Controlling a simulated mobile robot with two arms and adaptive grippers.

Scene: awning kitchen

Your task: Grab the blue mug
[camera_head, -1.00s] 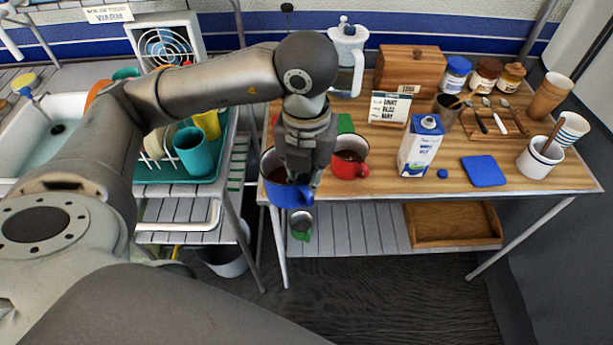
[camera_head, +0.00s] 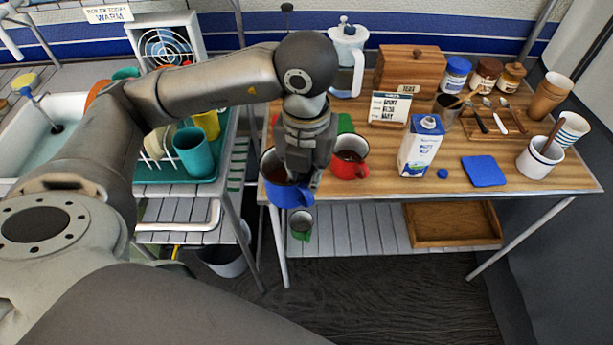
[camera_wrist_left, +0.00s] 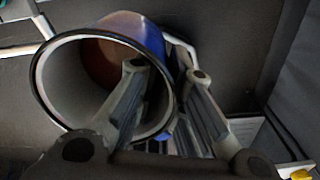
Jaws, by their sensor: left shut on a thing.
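The blue mug (camera_head: 280,193) is at the front left corner of the wooden table. It looks upright; I cannot tell whether it touches the tabletop. My left gripper (camera_head: 298,180) points down at the mug's right side and is shut on its wall. In the left wrist view the blue mug (camera_wrist_left: 75,50) shows its pale inside and dark rim, with one finger of the left gripper (camera_wrist_left: 165,110) inside the mug and the other outside. The gripper hides part of the rim. My right gripper is not in view.
A red mug (camera_head: 350,160) stands close to the right of the gripper. A milk carton (camera_head: 420,148), a blue coaster (camera_head: 484,171) and a white cup (camera_head: 538,160) are further right. A dish rack with a teal cup (camera_head: 193,152) is left, across a gap.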

